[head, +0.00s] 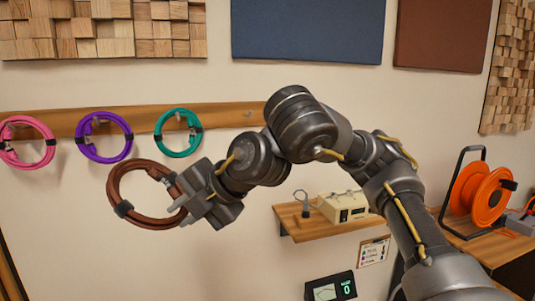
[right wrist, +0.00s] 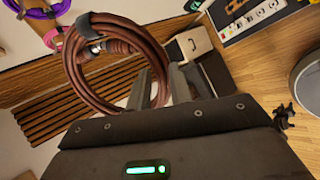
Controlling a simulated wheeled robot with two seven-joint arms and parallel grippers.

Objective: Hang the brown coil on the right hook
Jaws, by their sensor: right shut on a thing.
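The brown coil (head: 117,182) hangs in the air in front of the wall, below the purple and teal coils. My right gripper (head: 183,208) is shut on its right side in the head view. In the right wrist view the brown coil (right wrist: 88,85) rises from between the fingers of the right gripper (right wrist: 157,88), with a dark strap at its top. The right hook (head: 249,114) is a small peg on the wooden rail (head: 226,116), right of the teal coil, and it is empty. The coil is below and left of this hook. My left gripper is not in view.
Pink (head: 25,163), purple (head: 82,153) and teal (head: 159,138) coils hang on the rail. A wooden shelf (head: 290,222) with a cream box (head: 343,207) juts out at lower right. An orange reel (head: 478,195) stands at far right. My right arm crosses the middle.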

